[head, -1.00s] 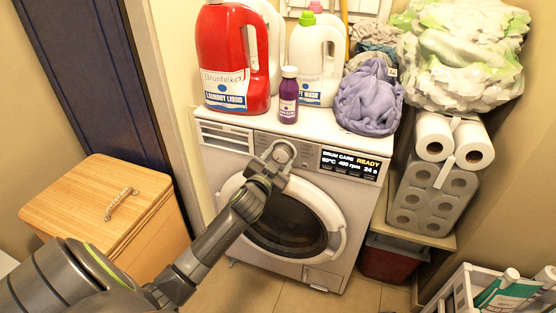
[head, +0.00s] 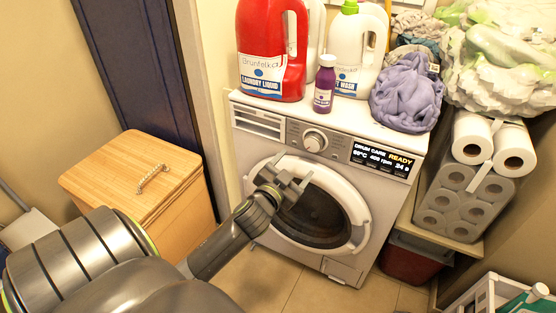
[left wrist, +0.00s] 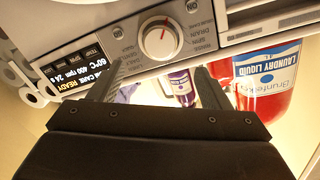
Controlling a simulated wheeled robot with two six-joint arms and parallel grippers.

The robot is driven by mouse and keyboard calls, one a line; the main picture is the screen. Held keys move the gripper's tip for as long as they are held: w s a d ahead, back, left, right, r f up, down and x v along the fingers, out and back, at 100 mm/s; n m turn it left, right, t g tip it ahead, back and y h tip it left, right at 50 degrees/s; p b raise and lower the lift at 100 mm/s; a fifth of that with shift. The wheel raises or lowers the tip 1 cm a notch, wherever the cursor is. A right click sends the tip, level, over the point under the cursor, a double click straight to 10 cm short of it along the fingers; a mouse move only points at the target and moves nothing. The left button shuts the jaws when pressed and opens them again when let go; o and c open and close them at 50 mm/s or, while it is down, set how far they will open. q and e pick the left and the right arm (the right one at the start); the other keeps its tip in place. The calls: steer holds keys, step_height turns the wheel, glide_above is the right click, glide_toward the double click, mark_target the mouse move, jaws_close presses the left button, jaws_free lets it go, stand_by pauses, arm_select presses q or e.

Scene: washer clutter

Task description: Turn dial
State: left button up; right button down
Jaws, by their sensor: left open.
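The washer's dial (head: 314,140) is a round, light knob on the front panel of the white washing machine (head: 247,152), left of the lit display (head: 382,160). The display reads DRUM CARE READY. In the left wrist view the dial (left wrist: 160,38) shows a red mark on its face, with printed labels around it. My left gripper (head: 286,176) is open and empty, below the dial and in front of the top of the round door. Its fingers (left wrist: 158,88) do not touch the dial. My right gripper is not in view.
A red laundry liquid jug (head: 271,50), a purple bottle (head: 324,84), a white jug (head: 358,55) and purple cloth (head: 407,92) stand on the washer. A wooden hamper (head: 140,180) is at left. Paper rolls (head: 462,195) sit at right.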

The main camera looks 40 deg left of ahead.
arm_select(q)
steer(key=s+d, duration=0.1)
steer(key=s, duration=0.7)
steer(key=shift+d, duration=0.25)
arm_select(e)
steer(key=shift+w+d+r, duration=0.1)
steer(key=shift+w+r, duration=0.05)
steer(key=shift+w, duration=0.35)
arm_select(q)
steer(key=shift+r, duration=0.1)
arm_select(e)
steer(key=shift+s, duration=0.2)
